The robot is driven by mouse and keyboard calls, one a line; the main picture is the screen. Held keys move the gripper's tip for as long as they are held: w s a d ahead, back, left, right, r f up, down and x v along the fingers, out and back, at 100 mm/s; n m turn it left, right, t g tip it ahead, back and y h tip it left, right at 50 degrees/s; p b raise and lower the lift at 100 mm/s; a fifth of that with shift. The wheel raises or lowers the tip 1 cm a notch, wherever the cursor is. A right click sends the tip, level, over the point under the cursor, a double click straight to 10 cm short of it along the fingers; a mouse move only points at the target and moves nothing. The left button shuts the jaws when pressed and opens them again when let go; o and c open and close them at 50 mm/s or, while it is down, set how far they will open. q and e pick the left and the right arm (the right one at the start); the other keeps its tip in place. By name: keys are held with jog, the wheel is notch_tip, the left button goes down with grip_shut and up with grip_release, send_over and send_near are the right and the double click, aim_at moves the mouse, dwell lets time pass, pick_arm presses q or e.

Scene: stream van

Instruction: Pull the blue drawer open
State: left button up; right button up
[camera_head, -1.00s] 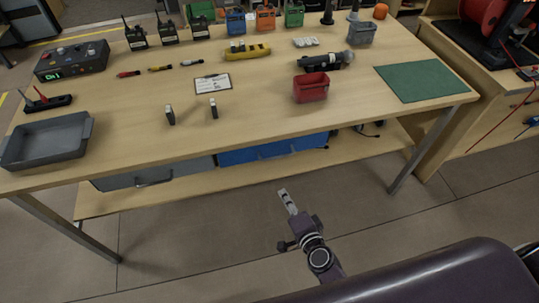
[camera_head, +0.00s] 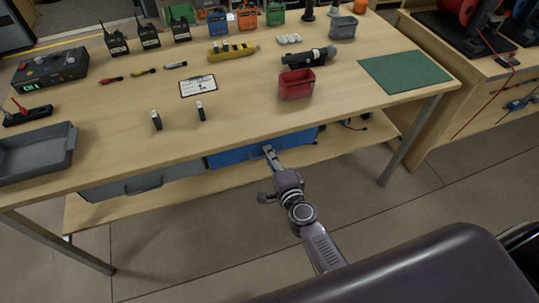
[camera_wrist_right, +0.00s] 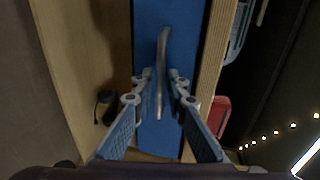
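The blue drawer (camera_head: 240,156) sits under the table's front edge and looks shut. Its front fills the middle of the right wrist view (camera_wrist_right: 152,25), with a curved metal handle (camera_wrist_right: 162,60) on it. My right gripper (camera_head: 269,152) reaches up to the drawer front from below. In the right wrist view its two fingers (camera_wrist_right: 161,78) stand apart, one on each side of the handle, with small gaps that look clear of it. In the head view the gripper hides most of the handle. My left gripper is out of view.
A grey drawer (camera_head: 165,180) with its own handle is left of the blue one. The tabletop (camera_head: 225,115) above holds a red bin (camera_head: 297,86), a grey tray (camera_head: 68,150), a green mat (camera_head: 405,70) and radios. The floor in front of the table is clear.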

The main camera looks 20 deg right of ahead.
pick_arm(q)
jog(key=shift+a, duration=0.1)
pick_arm(e)
grip_shut()
jog(key=shift+a, duration=0.1)
dwell(0.3)
